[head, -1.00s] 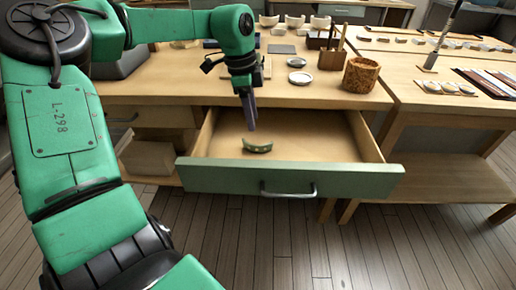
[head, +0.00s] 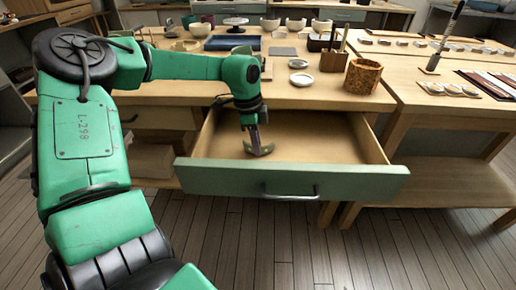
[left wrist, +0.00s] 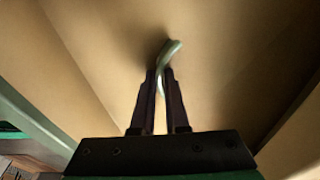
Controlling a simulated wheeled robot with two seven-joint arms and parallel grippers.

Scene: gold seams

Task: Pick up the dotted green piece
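The dotted green piece (head: 266,151) is a small curved shard on the floor of the open drawer, or just off it; I cannot tell which. My left gripper (head: 254,148) points down into the drawer and its fingertips are at the piece. In the left wrist view the two dark fingers (left wrist: 161,78) are close together, one on each side of the piece (left wrist: 173,47). They look shut on it, and part of it sticks out beyond the tips. The dots do not show clearly now. My right gripper is not in view.
The open drawer (head: 290,183) has a green front with a metal handle and walls around the piece. The workbench (head: 215,66) above holds bowls, small dishes (head: 301,79) and a cork-like pot (head: 362,76). The rest of the drawer floor is clear.

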